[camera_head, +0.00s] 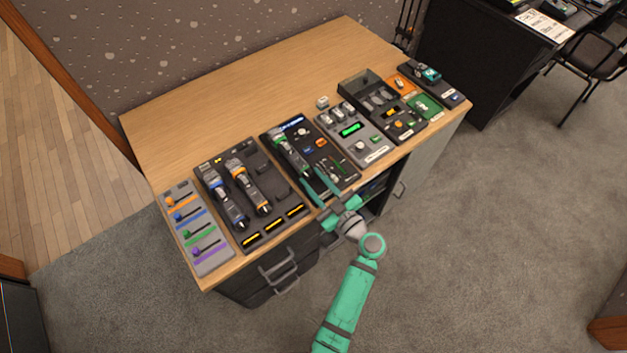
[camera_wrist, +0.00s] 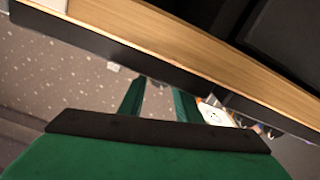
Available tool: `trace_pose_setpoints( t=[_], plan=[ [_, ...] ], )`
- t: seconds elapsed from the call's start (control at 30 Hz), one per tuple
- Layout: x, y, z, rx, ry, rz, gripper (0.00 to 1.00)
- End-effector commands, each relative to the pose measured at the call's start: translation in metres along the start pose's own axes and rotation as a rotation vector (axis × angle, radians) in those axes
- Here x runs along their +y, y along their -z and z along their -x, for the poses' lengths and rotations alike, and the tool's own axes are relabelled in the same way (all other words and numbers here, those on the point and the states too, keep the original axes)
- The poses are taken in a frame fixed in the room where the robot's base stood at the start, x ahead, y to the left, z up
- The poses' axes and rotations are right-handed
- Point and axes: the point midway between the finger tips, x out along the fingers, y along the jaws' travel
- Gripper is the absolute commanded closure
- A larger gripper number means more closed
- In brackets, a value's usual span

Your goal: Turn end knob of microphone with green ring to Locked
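The microphone with the green ring (camera_head: 289,153) lies on a black panel (camera_head: 269,140) near the middle of the desk in the head view. Its lower end points toward the desk's front edge. The setting of its end knob is too small to read. My gripper (camera_head: 325,186) is over the front part of that panel, to the lower right of the microphone, with no visible hold on it. In the wrist view the two green fingers (camera_wrist: 158,104) are apart with nothing clearly between them. The microphone cannot be made out in the wrist view.
Two more microphones, with blue (camera_head: 227,203) and orange (camera_head: 249,187) markings, lie on the dark panel to the left. A grey slider panel (camera_head: 213,262) stands at the far left. Other control panels (camera_head: 374,151) stand to the right. The desk's back (camera_head: 250,90) is clear.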

Motion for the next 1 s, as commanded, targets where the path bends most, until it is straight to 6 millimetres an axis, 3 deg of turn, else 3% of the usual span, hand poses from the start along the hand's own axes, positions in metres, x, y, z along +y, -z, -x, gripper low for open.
trace_pose_setpoints(
  t=[0.03, 0.1, 0.47, 1.0],
  plan=[
    [-0.0003, 0.0002, -0.0002, 0.000, 0.001, 0.000, 0.82],
    [-0.0008, 0.0003, -0.0006, 0.001, 0.002, 0.000, 0.95],
    [-0.0029, 0.0012, -0.0025, 0.002, 0.007, -0.055, 0.95],
    [-0.0006, 0.0009, -0.0018, 0.002, 0.006, -0.405, 0.95]
  ],
)
